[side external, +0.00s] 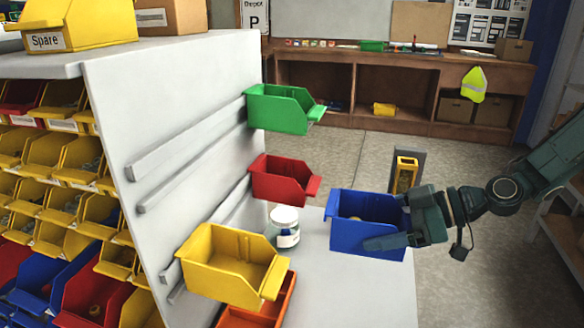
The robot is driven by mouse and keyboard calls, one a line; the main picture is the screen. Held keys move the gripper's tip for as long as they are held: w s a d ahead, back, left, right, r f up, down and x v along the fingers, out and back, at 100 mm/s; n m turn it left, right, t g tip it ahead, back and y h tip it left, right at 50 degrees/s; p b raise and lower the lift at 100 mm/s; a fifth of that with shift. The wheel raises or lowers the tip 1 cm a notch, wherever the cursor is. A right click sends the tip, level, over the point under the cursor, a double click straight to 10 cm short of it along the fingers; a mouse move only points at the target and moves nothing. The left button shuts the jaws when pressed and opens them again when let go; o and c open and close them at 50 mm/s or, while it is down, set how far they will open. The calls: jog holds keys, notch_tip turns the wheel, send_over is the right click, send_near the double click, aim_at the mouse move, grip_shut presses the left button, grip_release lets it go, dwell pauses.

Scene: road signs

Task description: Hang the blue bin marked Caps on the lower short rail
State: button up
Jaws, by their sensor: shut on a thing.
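The blue bin (350,222) is in the air right of the grey panel, over or near the light worktop, clear of the rails. Something small shows inside it. No Caps marking is visible on the sides I see. My gripper (386,241) is shut on the bin's right end, one finger lying along its near side. The lower rails (228,207) on the panel show only in part, between a red bin (283,180) at the far end and a yellow bin (230,266) at the near end. These two bins hide much of them.
Two longer rails (185,145) run above, with a green bin (282,108) at their far end. A white jar (284,228) stands between the panel and the blue bin. An orange-red tray (262,314) lies under the yellow bin. The worktop (350,290) is clear at front right.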

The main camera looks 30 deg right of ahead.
jog(key=shift+w+d+f, duration=0.1)
jog(key=shift+d+f, duration=0.3)
jog(key=shift+d, duration=0.2)
jog(key=shift+w+a, duration=0.1)
jog(key=shift+w, duration=0.05)
jog(key=w+a, duration=1.4)
jog(key=a, duration=0.1)
jog(key=shift+w, duration=0.4)
dwell(1.5)
jog(key=shift+w+f, duration=0.1)
jog(key=shift+f, duration=0.95)
dwell(1.4)
dwell(0.3)
jog(key=o, duration=0.9)
